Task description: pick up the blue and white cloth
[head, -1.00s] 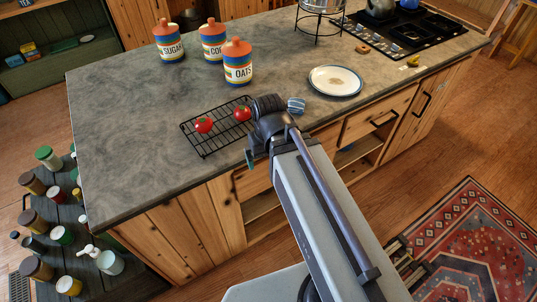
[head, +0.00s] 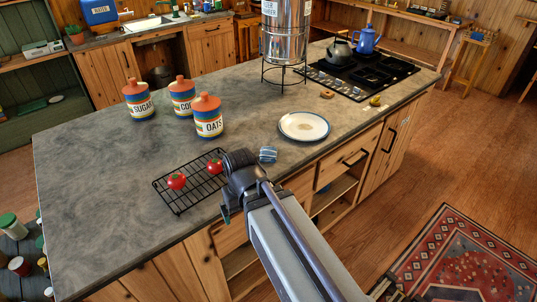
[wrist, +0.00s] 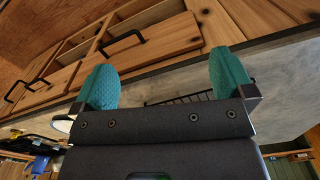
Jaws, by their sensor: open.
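The blue and white cloth (head: 267,154) is a small crumpled bundle on the grey counter, between the plate and the wire rack. It is partly behind my wrist in the head view. I cannot make it out in the wrist view. My gripper (wrist: 165,80) is open and empty, its two teal fingers wide apart over the counter's front edge. In the head view my wrist is just left of and in front of the cloth, and a teal fingertip shows below it.
A black wire rack (head: 188,197) holds two red tomatoes (head: 176,181). A white plate (head: 304,126) lies right of the cloth. Canisters (head: 208,117) stand behind, and a stove (head: 362,75) is at the far right. The counter's left part is clear.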

